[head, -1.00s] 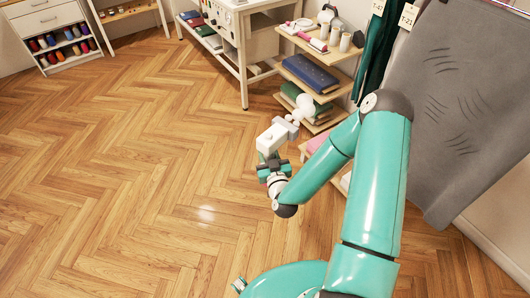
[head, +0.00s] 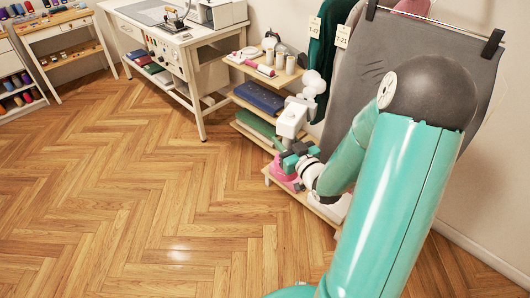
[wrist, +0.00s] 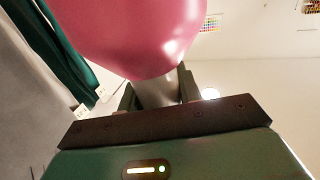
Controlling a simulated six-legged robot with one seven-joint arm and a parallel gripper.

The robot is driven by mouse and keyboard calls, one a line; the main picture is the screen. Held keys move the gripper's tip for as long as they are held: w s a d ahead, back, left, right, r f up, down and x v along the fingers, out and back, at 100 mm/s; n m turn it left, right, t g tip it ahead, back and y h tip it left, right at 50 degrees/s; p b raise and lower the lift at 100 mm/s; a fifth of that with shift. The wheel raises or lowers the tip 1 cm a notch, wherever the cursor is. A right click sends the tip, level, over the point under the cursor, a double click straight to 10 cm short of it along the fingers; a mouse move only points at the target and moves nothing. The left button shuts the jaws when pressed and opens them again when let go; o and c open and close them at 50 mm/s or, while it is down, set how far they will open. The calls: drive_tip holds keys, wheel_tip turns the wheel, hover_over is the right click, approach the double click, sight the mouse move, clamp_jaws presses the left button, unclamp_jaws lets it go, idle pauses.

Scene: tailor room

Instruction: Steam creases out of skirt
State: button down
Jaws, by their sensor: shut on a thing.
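The grey skirt (head: 345,75) hangs by dark clips against the wall at right. Dark crease lines show on it beside my arm, which hides much of its middle and right part. My gripper (head: 292,158) is shut on a handheld steamer (head: 291,122), with a white body in the head view. White steam puffs rise at its upper end, left of the skirt and apart from it in the picture. In the wrist view, a large pink rounded part of the steamer (wrist: 140,35) sits above my gripper (wrist: 158,92), its pale handle between the fingers. The grey skirt edge (wrist: 25,110) shows at left.
A wooden shelf unit (head: 240,97) with folded cloth and small tools stands beside the steamer. Green garments (head: 330,40) hang left of the skirt. A white worktable (head: 195,55) stands at the back. The wooden floor (head: 130,190) is clear at left.

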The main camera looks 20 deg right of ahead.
drive_tip(key=s+d+r+m+h, duration=0.1)
drive_tip(key=s+d+r+h, duration=0.1)
drive_tip(key=s+d+r, duration=0.65)
drive_tip(key=w+d, duration=0.1)
drive_tip(key=d, duration=0.4)
drive_tip(key=shift+w+d+r, duration=0.15)
drive_tip(key=shift+w+d, duration=0.2)
drive_tip(key=shift+d, duration=0.05)
idle(1.8)
drive_tip(key=s+d+f, duration=0.2)
drive_tip(key=s+f, duration=0.1)
drive_tip(key=s, duration=0.4)
drive_tip(key=s+d+f, duration=0.2)
drive_tip(key=s+f, duration=0.1)
drive_tip(key=s, duration=0.4)
drive_tip(key=shift+d+f, duration=0.2)
drive_tip(key=shift+f, duration=0.1)
idle(1.5)
idle(1.2)
